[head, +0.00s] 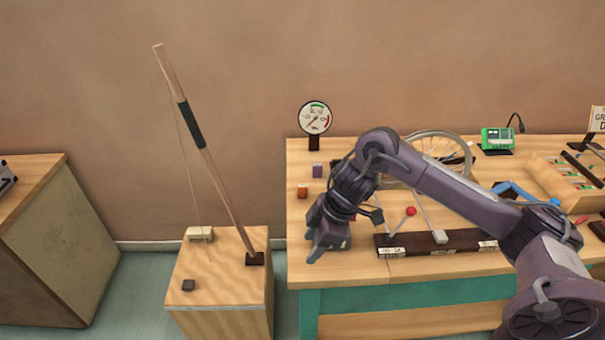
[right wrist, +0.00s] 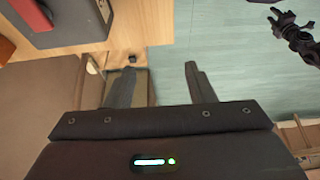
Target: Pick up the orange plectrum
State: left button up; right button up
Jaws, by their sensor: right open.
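I cannot make out the orange plectrum in either view. A small orange-brown block (head: 302,191) lies near the table's left edge, but its shape looks like a block. My right gripper (head: 322,247) hangs over the left front part of the workbench, pointing down and left. In the right wrist view its two fingers (right wrist: 158,88) are apart with nothing between them. Part of the tabletop is hidden behind the gripper and arm. My left gripper (right wrist: 300,38) shows small and dark at the top right of the right wrist view; its jaws are unclear.
A wooden box (head: 222,265) with a tilted pole (head: 205,150) and string stands left of the workbench (head: 350,268).

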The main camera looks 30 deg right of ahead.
aim_at(301, 187)
jog(key=i+l, duration=0.65)
jog(key=i, duration=0.15)
